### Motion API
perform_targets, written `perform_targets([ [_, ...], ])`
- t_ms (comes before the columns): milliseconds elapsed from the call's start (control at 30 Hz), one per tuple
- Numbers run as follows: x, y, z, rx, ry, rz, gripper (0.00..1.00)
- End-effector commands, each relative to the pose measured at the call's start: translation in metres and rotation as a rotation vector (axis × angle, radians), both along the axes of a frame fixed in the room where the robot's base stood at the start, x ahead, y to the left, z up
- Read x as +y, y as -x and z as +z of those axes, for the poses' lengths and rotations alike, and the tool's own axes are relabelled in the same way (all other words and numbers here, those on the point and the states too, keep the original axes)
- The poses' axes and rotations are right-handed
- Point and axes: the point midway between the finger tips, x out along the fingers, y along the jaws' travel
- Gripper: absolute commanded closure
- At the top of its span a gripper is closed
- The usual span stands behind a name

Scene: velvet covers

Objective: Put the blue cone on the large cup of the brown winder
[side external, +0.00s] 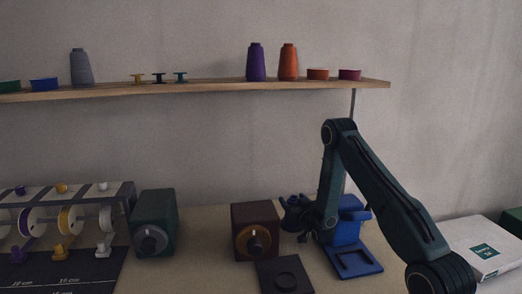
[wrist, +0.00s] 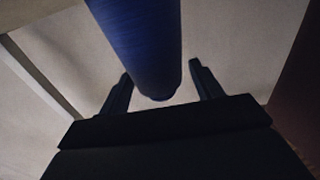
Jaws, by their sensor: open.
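The blue cone (wrist: 140,45) stands out in the wrist view, reaching from the top edge down between the two fingers of my gripper (wrist: 160,78). The fingers are apart, with visible gaps on both sides of the cone. In the side external view my gripper (side external: 298,214) is low, between the brown winder (side external: 265,215) and a blue winder; I cannot make out the cone clearly there. The brown winder has a yellow-ringed dial on its front. A dark plate (side external: 268,268) with a round raised cup (side external: 286,282) lies before it; the cup looks empty.
The blue winder (side external: 350,228) with its blue plate (side external: 370,262) stands just right of my gripper. A green winder (side external: 153,220) and a spool rack (side external: 60,222) are at left. A white box (side external: 480,240) is at right. A shelf (side external: 210,86) with cones and spools hangs above.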

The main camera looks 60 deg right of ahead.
Motion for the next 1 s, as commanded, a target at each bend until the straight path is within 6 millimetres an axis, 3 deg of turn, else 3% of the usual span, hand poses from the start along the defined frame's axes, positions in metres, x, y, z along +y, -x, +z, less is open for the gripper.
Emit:
perform_targets([
  [267, 0.009, 0.013, 0.001, 0.002, -0.001, 0.000, 0.35],
  [533, 0.030, 0.040, 0.001, 0.003, -0.001, 0.000, 0.35],
  [1000, 0.030, 0.040, 0.052, -0.002, 0.000, 0.000, 0.35],
])
